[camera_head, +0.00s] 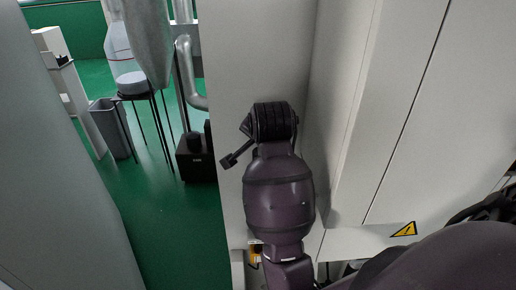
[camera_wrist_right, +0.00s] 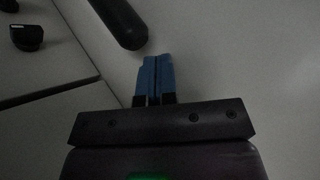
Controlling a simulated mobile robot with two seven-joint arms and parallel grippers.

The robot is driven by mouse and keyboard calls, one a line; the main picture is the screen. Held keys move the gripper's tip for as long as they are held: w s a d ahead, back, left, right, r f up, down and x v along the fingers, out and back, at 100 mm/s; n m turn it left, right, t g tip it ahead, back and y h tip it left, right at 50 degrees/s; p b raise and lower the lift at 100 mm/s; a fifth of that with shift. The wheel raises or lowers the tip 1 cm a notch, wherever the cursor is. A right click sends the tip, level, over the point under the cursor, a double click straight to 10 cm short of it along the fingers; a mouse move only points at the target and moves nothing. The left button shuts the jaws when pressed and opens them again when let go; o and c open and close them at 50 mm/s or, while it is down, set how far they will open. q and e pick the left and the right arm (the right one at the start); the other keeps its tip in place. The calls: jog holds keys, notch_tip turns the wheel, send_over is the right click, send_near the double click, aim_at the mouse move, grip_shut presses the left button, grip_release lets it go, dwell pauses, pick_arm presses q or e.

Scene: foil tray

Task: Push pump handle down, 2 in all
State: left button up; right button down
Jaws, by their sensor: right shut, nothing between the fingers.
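My right gripper (camera_wrist_right: 157,60) shows in the right wrist view with its two blue fingers together and nothing between them. A dark bar with a rounded end (camera_wrist_right: 122,24) comes in from the top, just beyond and left of the fingertips. It may be the pump handle, but I cannot tell for sure. Whether the fingers touch it is unclear; a small gap seems to show. In the head view my purple arm reaches up in front of a pale cabinet, and its fingers cannot be made out. My left gripper is not in view.
A black knob (camera_wrist_right: 27,37) sits on a pale panel in the wrist view. In the head view, pale cabinet walls (camera_head: 405,120) stand close on the right, with a yellow warning sign (camera_head: 404,229). Green floor (camera_head: 172,225) and a black stand (camera_head: 150,115) lie to the left.

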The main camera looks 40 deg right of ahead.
jog(key=shift+s+f, duration=0.15)
jog(key=shift+f, duration=0.35)
